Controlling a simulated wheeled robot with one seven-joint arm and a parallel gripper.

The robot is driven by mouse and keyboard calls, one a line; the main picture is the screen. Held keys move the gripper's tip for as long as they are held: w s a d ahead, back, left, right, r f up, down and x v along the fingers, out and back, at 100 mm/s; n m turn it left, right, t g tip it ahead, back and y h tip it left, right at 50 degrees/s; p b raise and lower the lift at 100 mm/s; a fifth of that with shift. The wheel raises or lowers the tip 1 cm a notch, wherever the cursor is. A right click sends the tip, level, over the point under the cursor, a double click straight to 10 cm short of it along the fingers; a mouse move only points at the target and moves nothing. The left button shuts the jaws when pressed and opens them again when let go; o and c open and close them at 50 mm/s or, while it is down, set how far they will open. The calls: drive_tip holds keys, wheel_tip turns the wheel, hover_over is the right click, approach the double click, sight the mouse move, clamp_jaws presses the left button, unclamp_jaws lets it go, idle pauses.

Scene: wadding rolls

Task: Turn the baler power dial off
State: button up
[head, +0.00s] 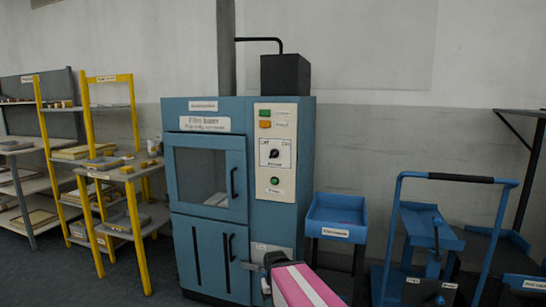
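The blue baler (205,230) stands against the wall, left of the picture's middle. Its cream control panel (285,195) is on the right of the front. The power dial (274,154) is a black round knob on a white plate, with "Off" at upper left and "On" at upper right. The picture is too small to tell its pointer direction surely. A green round light or button (274,181) sits below it. My gripper (268,277) is low in front of the baler, well below the dial and apart from it. Its fingers are too small and partly hidden to read.
Green and orange labelled buttons (265,118) sit above the dial. A blue tray stand (337,212) and a blue trolley (445,180) stand to the right. Yellow-framed shelves (136,215) stand at left. The space before the panel's upper part looks clear.

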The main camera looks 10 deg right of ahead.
drive_tip(key=w+d+r+t+h, duration=0.1)
drive_tip(key=w+r+t+h, duration=0.15)
drive_tip(key=w+r, duration=0.65)
drive_tip(key=t+h, duration=0.8)
approach(272, 154)
drive_tip(key=shift+g, duration=0.25)
drive_tip(key=x, duration=1)
drive_tip(key=shift+w, duration=0.2)
drive_tip(key=c, duration=0.9)
